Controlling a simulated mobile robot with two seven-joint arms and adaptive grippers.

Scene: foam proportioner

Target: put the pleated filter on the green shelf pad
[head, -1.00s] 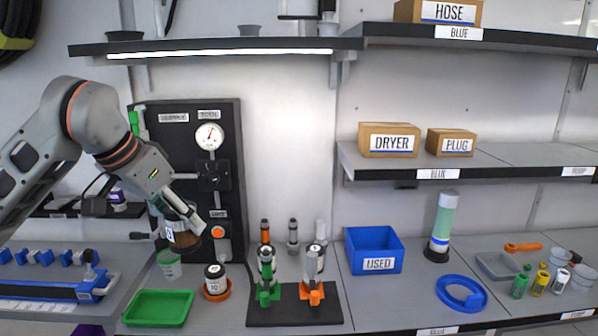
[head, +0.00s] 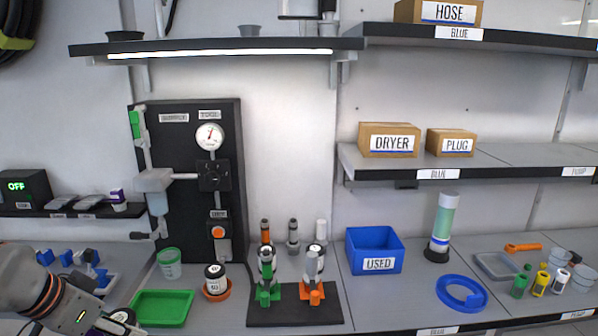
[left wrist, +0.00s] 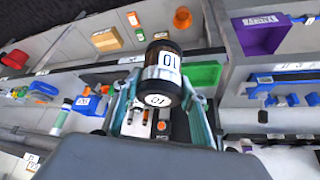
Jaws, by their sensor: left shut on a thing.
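My left gripper (left wrist: 160,103) is shut on a short cylinder (left wrist: 170,62) with black ends, brown sides and white labels reading 10. I take it as the pleated filter; its pleats are not clear. My right gripper is in neither view.
A black-topped jar (head: 214,279) stands in an orange dish right of the green tray, with a green cup (head: 169,263) behind. A black stand (head: 294,305) holds green and orange fixtures. A blue USED bin (head: 375,250) is farther right.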

